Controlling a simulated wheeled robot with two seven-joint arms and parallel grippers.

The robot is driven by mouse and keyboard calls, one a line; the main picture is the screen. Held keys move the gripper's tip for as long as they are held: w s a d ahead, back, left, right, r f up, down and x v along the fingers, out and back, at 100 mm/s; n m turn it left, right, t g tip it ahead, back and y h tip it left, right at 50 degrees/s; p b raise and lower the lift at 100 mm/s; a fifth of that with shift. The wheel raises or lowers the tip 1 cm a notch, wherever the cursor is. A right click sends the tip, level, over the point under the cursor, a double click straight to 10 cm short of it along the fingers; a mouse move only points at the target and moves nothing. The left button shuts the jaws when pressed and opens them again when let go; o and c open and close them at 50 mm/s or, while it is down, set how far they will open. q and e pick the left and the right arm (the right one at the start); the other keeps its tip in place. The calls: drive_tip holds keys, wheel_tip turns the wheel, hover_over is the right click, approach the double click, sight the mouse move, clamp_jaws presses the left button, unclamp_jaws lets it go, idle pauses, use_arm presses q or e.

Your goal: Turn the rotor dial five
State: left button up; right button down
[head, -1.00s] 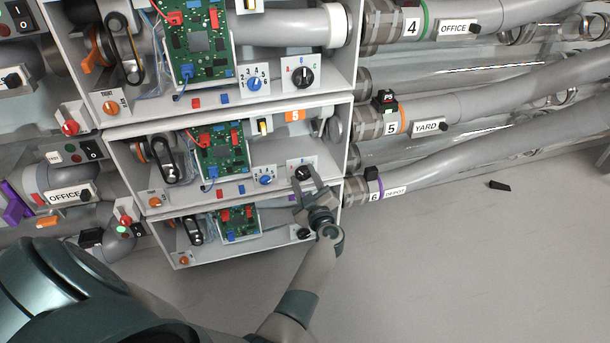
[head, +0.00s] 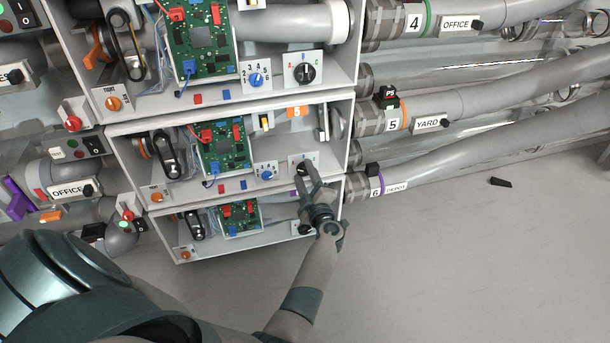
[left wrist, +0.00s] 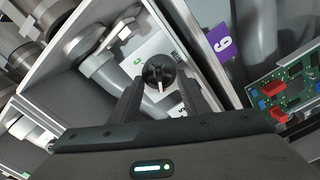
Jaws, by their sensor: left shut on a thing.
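The rotor dial of bay five is a black knob (head: 302,168) on a white plate at the right of the middle cabinet bay, whose orange label (head: 296,112) seems to read 5. My left gripper (head: 308,180) reaches it from below right and partly covers it. In the left wrist view the black dial (left wrist: 158,73) sits between the fingertips of my left gripper (left wrist: 157,80), which is shut on it. A pale pointer line on the dial faces down in that view. Letters show on the plate, partly hidden by the fingers. My right gripper is not in view.
A blue numbered dial (head: 266,173) and a green circuit board (head: 224,148) are left of the rotor dial. The bay above has a similar black dial (head: 304,73). A shelf wall (head: 349,130) stands close on the right. Open floor (head: 450,270) lies at lower right.

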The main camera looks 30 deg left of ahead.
use_arm(q)
drive_tip(key=shift+f, duration=0.1)
drive_tip(key=o, duration=1)
drive_tip(key=shift+o, duration=0.2)
drive_tip(key=shift+m, duration=0.4)
